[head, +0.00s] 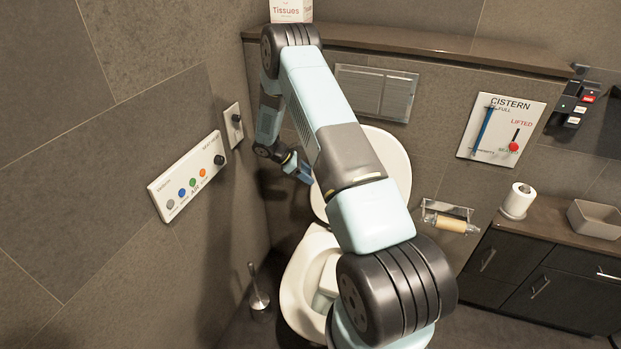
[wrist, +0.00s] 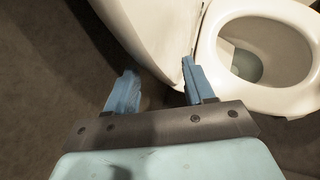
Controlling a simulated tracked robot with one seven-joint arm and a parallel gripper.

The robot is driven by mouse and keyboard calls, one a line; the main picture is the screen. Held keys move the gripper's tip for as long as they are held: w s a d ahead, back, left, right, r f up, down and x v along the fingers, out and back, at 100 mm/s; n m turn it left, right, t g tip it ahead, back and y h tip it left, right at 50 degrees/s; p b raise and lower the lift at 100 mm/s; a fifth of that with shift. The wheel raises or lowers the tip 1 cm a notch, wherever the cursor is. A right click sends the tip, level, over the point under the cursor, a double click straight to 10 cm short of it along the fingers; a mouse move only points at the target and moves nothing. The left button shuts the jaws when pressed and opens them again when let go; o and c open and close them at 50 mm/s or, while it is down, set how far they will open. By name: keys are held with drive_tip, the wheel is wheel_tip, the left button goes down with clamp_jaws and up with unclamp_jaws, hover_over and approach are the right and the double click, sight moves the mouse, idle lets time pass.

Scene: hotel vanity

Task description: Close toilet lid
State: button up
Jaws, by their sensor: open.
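The toilet lid (head: 391,153) is white and stands raised against the back wall, partly hidden behind my arm in the head view. The white toilet bowl and seat (head: 296,287) are below it, with the opening uncovered. In the wrist view the lid (wrist: 150,38) rises at the top, and the bowl (wrist: 212,50) is at the upper right. My gripper (wrist: 155,88) is open, with its two blue fingers apart near the lid's edge. The right finger is close to the edge; I cannot tell whether it touches. In the head view my gripper (head: 300,170) is at the lid's left side.
A wall panel with coloured buttons (head: 188,177) and a small switch plate (head: 233,125) are on the left wall. A toilet brush (head: 258,290) stands left of the bowl. A paper holder (head: 447,217) and dark cabinet (head: 505,262) are to the right. A shelf (head: 430,42) runs above.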

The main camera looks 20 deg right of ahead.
drive_tip(key=shift+x, duration=1)
clamp_jaws()
